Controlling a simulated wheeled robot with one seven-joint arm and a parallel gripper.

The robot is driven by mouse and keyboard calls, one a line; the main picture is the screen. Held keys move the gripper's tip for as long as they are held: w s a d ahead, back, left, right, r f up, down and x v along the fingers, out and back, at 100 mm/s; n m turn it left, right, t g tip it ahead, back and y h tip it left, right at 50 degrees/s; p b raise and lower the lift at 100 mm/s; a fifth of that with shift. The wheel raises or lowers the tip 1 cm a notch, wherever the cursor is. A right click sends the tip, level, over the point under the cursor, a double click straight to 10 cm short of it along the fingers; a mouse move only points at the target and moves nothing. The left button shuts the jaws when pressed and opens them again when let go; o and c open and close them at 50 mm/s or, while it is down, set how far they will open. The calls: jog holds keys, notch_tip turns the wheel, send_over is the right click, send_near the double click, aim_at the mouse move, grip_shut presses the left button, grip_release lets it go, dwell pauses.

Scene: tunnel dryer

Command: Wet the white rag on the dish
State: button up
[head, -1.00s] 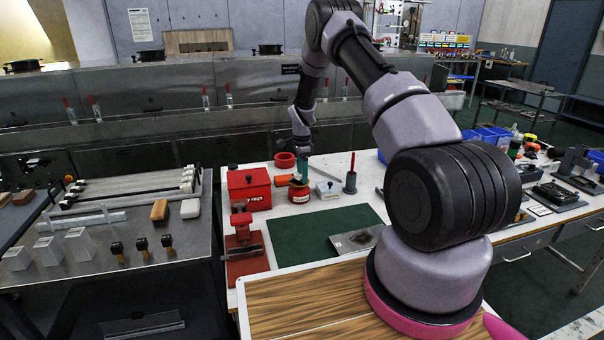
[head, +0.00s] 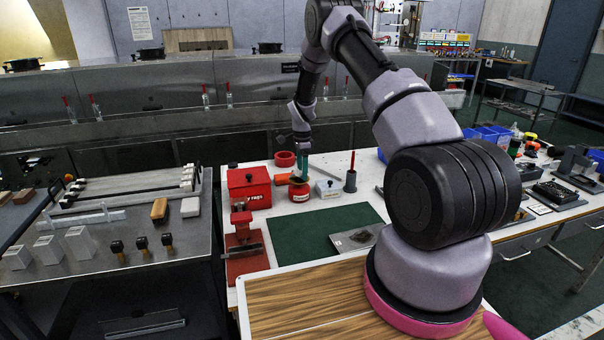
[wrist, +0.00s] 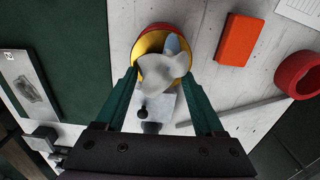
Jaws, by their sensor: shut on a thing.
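My gripper (wrist: 165,95) has green fingers that close on the white rag (wrist: 163,72), a crumpled cloth between the fingertips. The rag is over the dish (wrist: 149,43), a brass-coloured round dish on top of a red can. In the head view the red can (head: 299,193) stands on the white bench and my gripper (head: 302,172) is just above it, pointing down. The rag covers part of the dish in the wrist view, so I cannot tell whether it touches the dish. The rag cannot be made out in the head view.
A red rags box (head: 249,190) stands left of the can. A small light box (head: 328,190) and a grey holder (head: 350,182) stand to the right. An orange block (wrist: 237,40) and a red ring (wrist: 299,75) are close by. The green mat (head: 310,236) in front has free room.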

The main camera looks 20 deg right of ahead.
jog(key=shift+r, duration=2.85)
